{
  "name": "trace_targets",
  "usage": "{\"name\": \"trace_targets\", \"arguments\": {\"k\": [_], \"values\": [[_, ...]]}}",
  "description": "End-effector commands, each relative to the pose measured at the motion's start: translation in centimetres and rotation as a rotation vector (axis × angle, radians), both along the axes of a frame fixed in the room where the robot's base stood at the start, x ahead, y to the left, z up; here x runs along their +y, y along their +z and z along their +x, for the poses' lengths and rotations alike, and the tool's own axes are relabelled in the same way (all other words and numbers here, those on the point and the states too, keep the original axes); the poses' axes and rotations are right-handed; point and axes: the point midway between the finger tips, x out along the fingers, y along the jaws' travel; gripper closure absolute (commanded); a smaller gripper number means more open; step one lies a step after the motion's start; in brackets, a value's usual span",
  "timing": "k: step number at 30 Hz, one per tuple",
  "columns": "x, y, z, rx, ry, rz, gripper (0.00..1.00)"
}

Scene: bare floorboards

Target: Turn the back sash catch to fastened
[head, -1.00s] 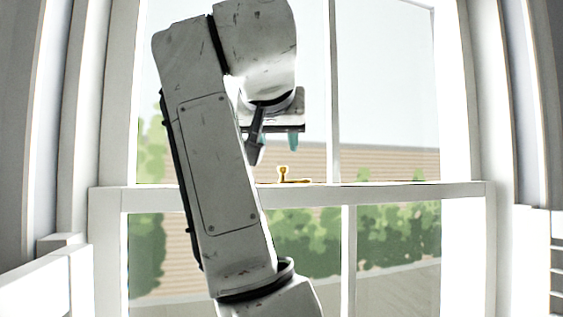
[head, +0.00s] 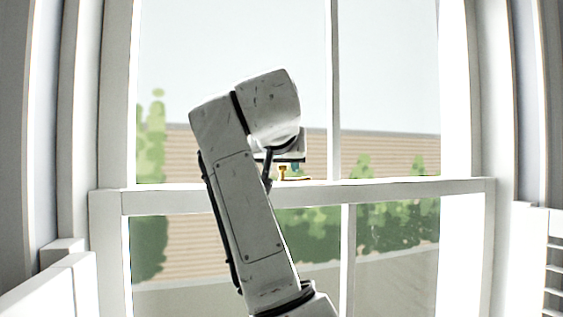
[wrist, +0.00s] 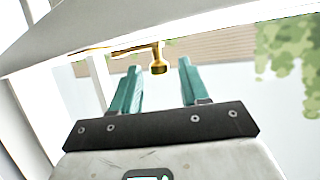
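The sash catch (head: 283,173) is a small brass piece on top of the window's meeting rail (head: 400,187). In the wrist view its brass knob (wrist: 158,66) shows near the top middle, with a brass arm and base (wrist: 112,49) running to the left. My gripper (wrist: 157,75) has two teal fingers standing apart, with the knob between or just beyond their tips. I see no finger touching the knob. In the head view my gripper (head: 283,168) is at the catch, and my arm partly hides it.
White window frames and a vertical glazing bar (head: 334,90) surround the glass. A white shutter (head: 40,290) stands at the lower left, and a louvred one (head: 553,265) at the right. Bushes and a wall lie outside.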

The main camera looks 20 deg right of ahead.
Motion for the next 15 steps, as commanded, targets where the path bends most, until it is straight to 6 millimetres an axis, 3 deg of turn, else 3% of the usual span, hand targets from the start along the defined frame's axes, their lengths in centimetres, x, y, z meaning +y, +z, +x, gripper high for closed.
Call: {"name": "trace_targets", "arguments": {"k": [13,15], "values": [[0.0,0.05,-0.04,0.0,0.0,0.0,0.99],[0.01,0.05,-0.03,0.0,0.0,0.0,1.0]]}}
